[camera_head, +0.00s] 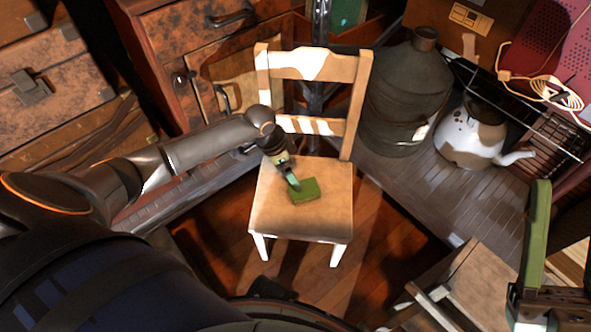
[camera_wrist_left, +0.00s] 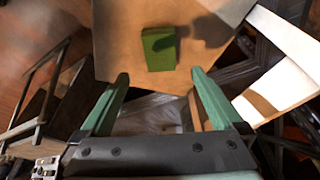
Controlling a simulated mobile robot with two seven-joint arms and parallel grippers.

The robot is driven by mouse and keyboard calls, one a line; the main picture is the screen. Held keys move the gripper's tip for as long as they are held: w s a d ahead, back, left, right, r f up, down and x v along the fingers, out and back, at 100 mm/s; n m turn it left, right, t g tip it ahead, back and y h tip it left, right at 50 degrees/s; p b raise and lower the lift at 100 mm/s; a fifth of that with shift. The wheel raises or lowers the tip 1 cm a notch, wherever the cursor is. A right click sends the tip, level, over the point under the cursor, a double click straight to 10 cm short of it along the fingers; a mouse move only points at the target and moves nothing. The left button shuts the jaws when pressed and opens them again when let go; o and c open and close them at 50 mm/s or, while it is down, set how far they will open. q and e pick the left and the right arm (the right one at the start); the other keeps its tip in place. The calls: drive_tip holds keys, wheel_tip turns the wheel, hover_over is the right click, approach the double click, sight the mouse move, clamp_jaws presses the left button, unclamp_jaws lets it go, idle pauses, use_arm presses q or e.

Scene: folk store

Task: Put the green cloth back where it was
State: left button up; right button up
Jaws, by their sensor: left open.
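The green cloth (camera_head: 305,190) is a small folded block lying flat on the seat of the wooden chair (camera_head: 275,215). In the left wrist view the cloth (camera_wrist_left: 159,48) lies ahead of the fingertips, on the pale seat (camera_wrist_left: 115,40). My left gripper (camera_head: 292,182) is over the seat, just left of the cloth in the head view. In its wrist view the left gripper (camera_wrist_left: 160,76) is open, with nothing between its green fingers. What looks like a green finger of my right gripper (camera_head: 538,235) stands at the lower right edge; its other finger is not clear.
A rusty drawer cabinet (camera_head: 165,50) stands behind the chair to the left. A large dark metal can (camera_head: 402,95) and a spotted kettle (camera_head: 470,135) stand to the right. A wooden piece (camera_head: 470,285) is at the lower right. The seat around the cloth is clear.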

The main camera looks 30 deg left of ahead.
use_arm(q)
drive_tip(key=d+r+t+h, duration=0.5)
drive_tip(key=d+r+t, duration=0.5)
drive_tip(key=d+r, duration=0.5)
drive_tip(key=s+r+m+t+h, duration=0.1)
drive_tip(key=s+r+t+h, duration=0.1)
drive_tip(key=s+r, duration=0.3)
drive_tip(key=s+r+m+t+h, duration=0.1)
drive_tip(key=s+r+t+h, duration=0.2)
drive_tip(key=r, duration=1)
drive_tip(key=s+r+m+t+h, duration=0.1)
drive_tip(key=s+r+t+h, duration=0.2)
drive_tip(key=s+r, duration=0.4)
wheel_tip(320, 180, up, 2)
drive_tip(key=shift+s+a+r+m+t, duration=0.1)
drive_tip(key=shift+s+a+m+t, duration=0.25)
drive_tip(key=shift+t, duration=0.35)
